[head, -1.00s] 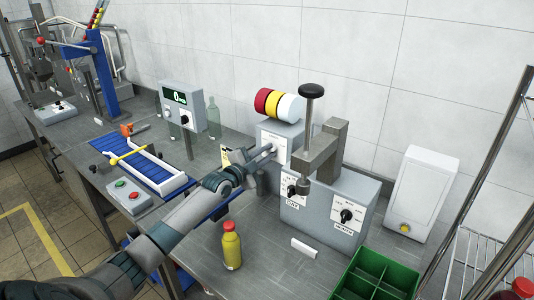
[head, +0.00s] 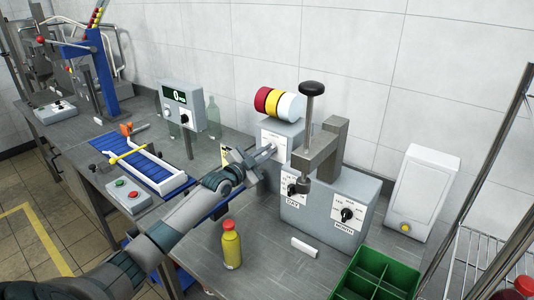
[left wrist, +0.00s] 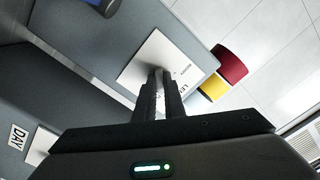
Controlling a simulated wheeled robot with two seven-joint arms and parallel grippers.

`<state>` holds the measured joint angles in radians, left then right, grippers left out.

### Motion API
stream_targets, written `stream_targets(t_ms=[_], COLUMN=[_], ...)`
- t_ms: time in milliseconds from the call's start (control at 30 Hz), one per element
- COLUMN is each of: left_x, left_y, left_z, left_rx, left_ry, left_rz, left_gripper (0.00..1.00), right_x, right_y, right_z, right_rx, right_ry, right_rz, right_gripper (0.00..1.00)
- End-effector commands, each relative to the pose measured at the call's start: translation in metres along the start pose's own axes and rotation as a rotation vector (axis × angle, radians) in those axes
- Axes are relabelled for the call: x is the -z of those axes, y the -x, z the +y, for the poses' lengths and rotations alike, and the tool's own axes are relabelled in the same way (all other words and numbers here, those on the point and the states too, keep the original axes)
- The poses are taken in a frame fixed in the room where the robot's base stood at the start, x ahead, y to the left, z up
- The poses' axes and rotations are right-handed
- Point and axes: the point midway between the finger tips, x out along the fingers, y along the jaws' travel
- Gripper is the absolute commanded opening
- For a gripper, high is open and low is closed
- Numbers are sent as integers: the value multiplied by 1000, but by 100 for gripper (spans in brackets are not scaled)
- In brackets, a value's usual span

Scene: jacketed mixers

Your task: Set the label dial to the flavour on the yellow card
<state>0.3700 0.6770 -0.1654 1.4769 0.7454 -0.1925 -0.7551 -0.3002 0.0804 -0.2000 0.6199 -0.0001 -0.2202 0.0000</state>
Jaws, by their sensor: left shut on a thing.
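The label dial's white plate (head: 274,140) is on the front of a grey box below the red, yellow and white rolls. My left gripper (head: 267,151) reaches it from the left and is shut on the dial's knob. In the left wrist view the two dark fingers (left wrist: 166,92) stand against the white plate (left wrist: 160,66). The knob is hidden between the fingers, so its pointer cannot be read. A small yellowish card (head: 226,156) shows behind my forearm, partly covered, and its writing is too small to read. My right gripper is not in view.
A grey stamping press with a black-topped lever (head: 312,88) and DAY and MONTH dials (head: 347,214) stands just right of the label box. A yellow bottle with a red cap (head: 231,246) stands in front. A green crate (head: 372,274) is at the front right.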

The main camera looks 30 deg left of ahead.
Motion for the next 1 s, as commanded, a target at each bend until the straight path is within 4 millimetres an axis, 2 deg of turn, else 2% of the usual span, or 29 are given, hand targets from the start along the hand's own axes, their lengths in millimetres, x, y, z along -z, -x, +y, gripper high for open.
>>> stream_targets(t_ms=[600,1000], left_x=[0,0], left_y=[0,0], left_z=[1,1], left_rx=[-1,-1], left_ry=[552,708], left_rz=[-1,-2], left_gripper=[0,0], right_x=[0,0], right_y=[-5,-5], right_z=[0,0], right_rx=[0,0], right_ry=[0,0], right_rz=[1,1], right_gripper=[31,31])
